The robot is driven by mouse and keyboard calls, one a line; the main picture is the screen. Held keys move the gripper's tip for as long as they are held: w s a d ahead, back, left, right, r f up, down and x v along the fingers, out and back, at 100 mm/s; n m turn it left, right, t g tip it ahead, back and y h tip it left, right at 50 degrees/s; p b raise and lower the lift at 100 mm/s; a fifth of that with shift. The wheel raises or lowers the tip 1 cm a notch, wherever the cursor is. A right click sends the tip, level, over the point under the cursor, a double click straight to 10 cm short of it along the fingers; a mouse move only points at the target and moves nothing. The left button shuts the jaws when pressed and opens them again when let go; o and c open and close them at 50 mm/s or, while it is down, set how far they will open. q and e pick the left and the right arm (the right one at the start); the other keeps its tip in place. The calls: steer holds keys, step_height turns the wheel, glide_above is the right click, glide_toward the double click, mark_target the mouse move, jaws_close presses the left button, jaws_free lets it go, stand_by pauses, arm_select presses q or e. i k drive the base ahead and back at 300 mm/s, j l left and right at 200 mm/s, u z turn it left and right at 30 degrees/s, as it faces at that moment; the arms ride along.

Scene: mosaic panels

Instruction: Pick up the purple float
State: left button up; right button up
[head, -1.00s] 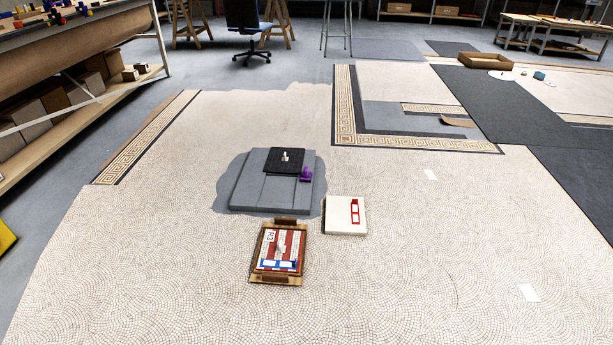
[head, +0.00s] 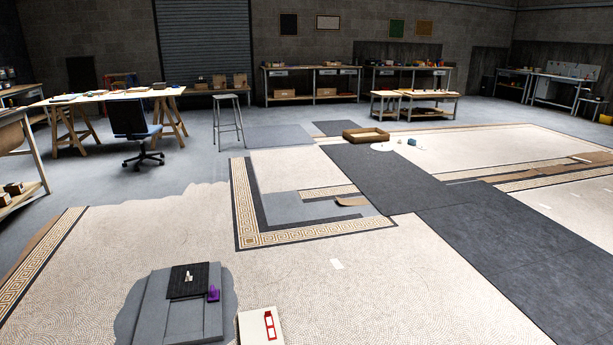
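The purple float (head: 213,294) is small and sits near the right edge of a grey slab (head: 180,320) on the floor, low in the head view. It lies just to the right of and below a black square panel (head: 182,284) with a small pale piece on it. Neither of my grippers shows in the head view, so I cannot tell how they stand relative to the float.
A white board with a red-framed piece (head: 250,328) lies right of the slab. Mosaic floor around it is mostly clear. Dark mats (head: 385,178), an open wooden tray (head: 366,136), a stool (head: 229,122), a chair (head: 134,130) and worktables (head: 105,96) stand farther back.

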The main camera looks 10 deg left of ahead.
mark_target(213, 294)
steer(key=i+l+z, duration=0.3)
steer(key=i, duration=0.95)
steer(key=i+z, duration=0.25)
steer(key=i, duration=1.05)
steer(key=i+j+u, duration=0.25)
steer(key=i+u, duration=0.15)
steer(key=i, duration=0.2)
steer(key=i+u, duration=0.45)
steer(key=i, duration=0.15)
steer(key=i+l+u, duration=0.15)
steer(key=i+u, duration=0.25)
steer(key=i, duration=0.2)
steer(key=i+l+u, duration=0.4)
steer(key=i, duration=0.2)
steer(key=i+j+u, duration=0.1)
steer(key=i+u, duration=0.15)
steer(key=u, duration=0.15)
steer(key=i+u, duration=0.25)
steer(key=u, duration=0.15)
steer(key=i+u, duration=0.25)
steer(key=u, duration=0.15)
steer(key=i+l+u, duration=0.2)
steer(key=u, duration=0.2)
steer(key=i+l+u, duration=0.2)
steer(key=u, duration=0.2)
steer(key=i, duration=0.05)
